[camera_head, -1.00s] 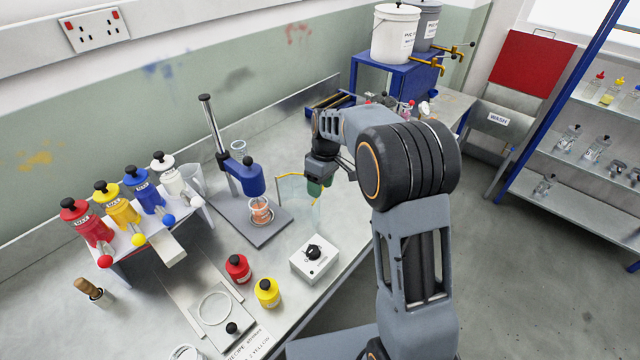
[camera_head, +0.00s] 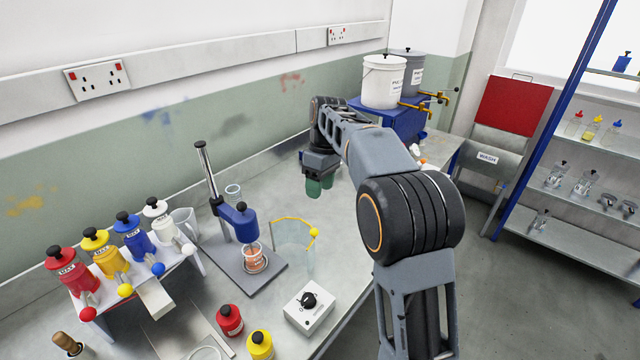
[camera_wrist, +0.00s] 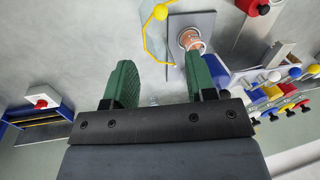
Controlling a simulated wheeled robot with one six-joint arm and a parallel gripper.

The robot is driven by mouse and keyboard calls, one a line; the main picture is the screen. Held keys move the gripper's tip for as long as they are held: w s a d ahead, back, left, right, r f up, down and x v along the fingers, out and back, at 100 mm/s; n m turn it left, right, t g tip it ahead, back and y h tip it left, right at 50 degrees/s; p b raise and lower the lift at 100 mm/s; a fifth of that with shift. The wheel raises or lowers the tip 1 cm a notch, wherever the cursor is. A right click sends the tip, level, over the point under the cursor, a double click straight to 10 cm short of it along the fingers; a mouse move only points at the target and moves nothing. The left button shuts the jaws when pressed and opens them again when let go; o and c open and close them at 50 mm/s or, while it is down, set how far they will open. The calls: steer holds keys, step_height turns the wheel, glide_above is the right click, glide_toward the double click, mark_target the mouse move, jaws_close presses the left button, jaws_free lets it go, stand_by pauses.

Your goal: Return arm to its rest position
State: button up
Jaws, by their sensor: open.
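My gripper (camera_head: 320,186) hangs from my arm over the back part of the steel bench, with its green fingers pointing down. In the wrist view my gripper (camera_wrist: 160,84) shows two green fingers spread apart with nothing between them. The fingers are clear of the mixer stand (camera_head: 237,222) and of the clear screen with a yellow edge (camera_head: 293,248), which stand to the left and nearer. The beaker with orange contents (camera_head: 255,260) sits under the blue mixer head.
A rack of red, yellow, blue and white dispenser bottles (camera_head: 127,236) stands at left. A white control box (camera_head: 308,307), a red jar (camera_head: 229,320) and a yellow jar (camera_head: 260,346) are in front. White and grey tubs (camera_head: 384,80) stand on a blue stand behind my arm.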

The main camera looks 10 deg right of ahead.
steer(key=shift+r, duration=0.15)
step_height(320, 180, down, 5)
steer(key=s+m+t, duration=0.1)
steer(key=m, duration=0.3)
steer(key=s+d+m+t+h, duration=0.1)
steer(key=s+d+m+t, duration=0.2)
steer(key=s, duration=1.9)
steer(key=shift+d+m+t+h, duration=0.2)
steer(key=shift+m+t+h, duration=0.1)
steer(key=shift+m+t, duration=0.7)
